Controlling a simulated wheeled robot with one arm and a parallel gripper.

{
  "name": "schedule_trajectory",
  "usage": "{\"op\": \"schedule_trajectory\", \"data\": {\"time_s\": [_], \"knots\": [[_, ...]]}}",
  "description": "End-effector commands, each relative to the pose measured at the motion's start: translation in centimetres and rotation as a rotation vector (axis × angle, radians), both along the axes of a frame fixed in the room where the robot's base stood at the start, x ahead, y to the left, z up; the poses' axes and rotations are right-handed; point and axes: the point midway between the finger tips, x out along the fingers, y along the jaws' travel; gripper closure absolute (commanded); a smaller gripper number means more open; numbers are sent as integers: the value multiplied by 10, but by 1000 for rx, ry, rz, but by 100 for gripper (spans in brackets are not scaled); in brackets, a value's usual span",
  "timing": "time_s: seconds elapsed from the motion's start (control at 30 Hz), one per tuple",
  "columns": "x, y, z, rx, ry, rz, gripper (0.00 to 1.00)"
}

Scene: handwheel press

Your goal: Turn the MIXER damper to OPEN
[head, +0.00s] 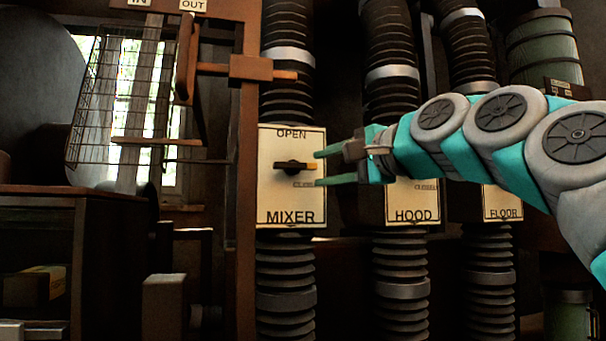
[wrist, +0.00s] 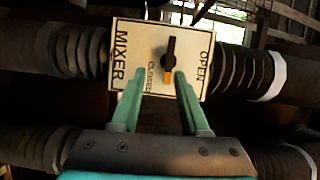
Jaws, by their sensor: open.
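The MIXER plate (head: 291,207) is a cream panel on a ribbed duct in the head view, with OPEN at its top and a small CLOSED label at right. Its dark damper handle (head: 293,166) lies level, its orange end pointing right, to the CLOSED side. My gripper (head: 319,168) is open and empty at the plate's right edge, one finger above the other, apart from the handle. In the wrist view the plate (wrist: 190,33) is turned sideways. There the handle (wrist: 170,60) appears between the fingertips (wrist: 159,72), nearer the right finger.
The HOOD plate (head: 412,203) and FLOOR plate (head: 503,203) sit on ducts to the right, behind my arm. A wooden post (head: 244,200) stands just left of the MIXER plate. A wooden lever (head: 187,57) and crossbar (head: 250,68) are above left.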

Motion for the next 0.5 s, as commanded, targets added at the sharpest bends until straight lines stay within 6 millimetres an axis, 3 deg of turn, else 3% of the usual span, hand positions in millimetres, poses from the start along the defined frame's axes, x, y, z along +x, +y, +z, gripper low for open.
{"op": "schedule_trajectory", "data": {"time_s": [0.23, 0.5], "knots": [[4, -4, 15, 51, -13, -4, 55], [25, 14, 13, 46, -12, -3, 55]]}}
